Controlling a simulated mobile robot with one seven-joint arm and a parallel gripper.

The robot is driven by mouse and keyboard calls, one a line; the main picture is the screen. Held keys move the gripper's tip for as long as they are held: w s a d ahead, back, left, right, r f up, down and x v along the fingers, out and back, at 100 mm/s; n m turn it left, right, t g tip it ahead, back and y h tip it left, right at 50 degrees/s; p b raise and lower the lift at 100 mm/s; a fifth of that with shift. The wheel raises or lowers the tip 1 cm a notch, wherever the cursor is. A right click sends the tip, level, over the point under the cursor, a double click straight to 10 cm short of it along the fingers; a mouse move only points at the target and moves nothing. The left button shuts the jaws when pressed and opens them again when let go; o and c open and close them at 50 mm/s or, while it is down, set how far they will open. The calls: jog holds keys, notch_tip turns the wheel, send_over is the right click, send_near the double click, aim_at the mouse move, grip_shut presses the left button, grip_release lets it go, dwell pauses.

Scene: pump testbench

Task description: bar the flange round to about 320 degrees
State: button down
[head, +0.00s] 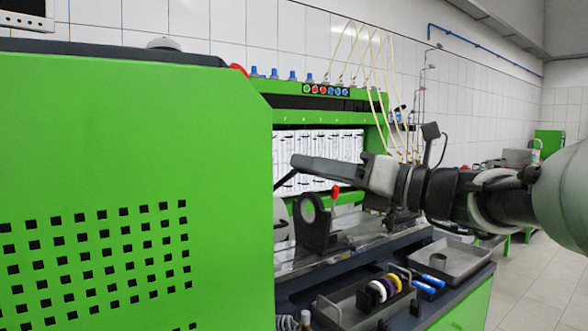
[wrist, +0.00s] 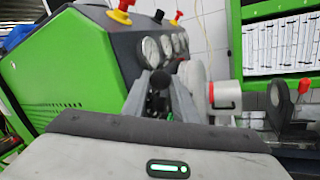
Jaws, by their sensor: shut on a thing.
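My gripper (head: 300,165) reaches left across the bench, with its fingers shut on a dark bar (head: 285,181). The bar slants down to the left and goes out of sight behind the green cabinet. In the wrist view my gripper (wrist: 158,85) has a dark rounded piece between its fingers. A pale round part that looks like the flange (wrist: 193,80) is just right of the fingers, partly covered by them. In the head view the edge of a grey round part (head: 281,220) shows below the bar, mostly hidden. I cannot read any angle mark.
The green cabinet (head: 120,150) fills the left of the head view. A black bracket with a ring (head: 312,213) stands below my gripper, a red-tipped lever (head: 336,192) near it. A tool tray (head: 345,310) and a metal tray (head: 450,262) are at the front.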

jog(key=shift+s+d+f+b, duration=0.2)
jog(key=shift+s+f+b, duration=0.05)
jog(key=shift+f+b, duration=0.3)
jog(key=shift+s+d+f+b, duration=0.15)
jog(key=shift+s+f+b, duration=0.05)
jog(key=shift+f+b, duration=0.35)
jog(key=shift+r, duration=0.1)
jog(key=f+b, duration=0.2)
jog(key=s+f+y+b, duration=0.1)
jog(key=shift+s+d+n+t, duration=0.1)
jog(key=shift+d+n+t, duration=0.2)
jog(key=shift+d, duration=0.1)
jog(key=shift+s+d+f+y, duration=0.15)
jog(key=shift+s+f+y, duration=0.1)
jog(key=shift+f, duration=0.5)
jog(key=shift+s+d+f+y, duration=0.15)
jog(key=shift+s+f+y, duration=0.1)
jog(key=shift+f, duration=0.5)
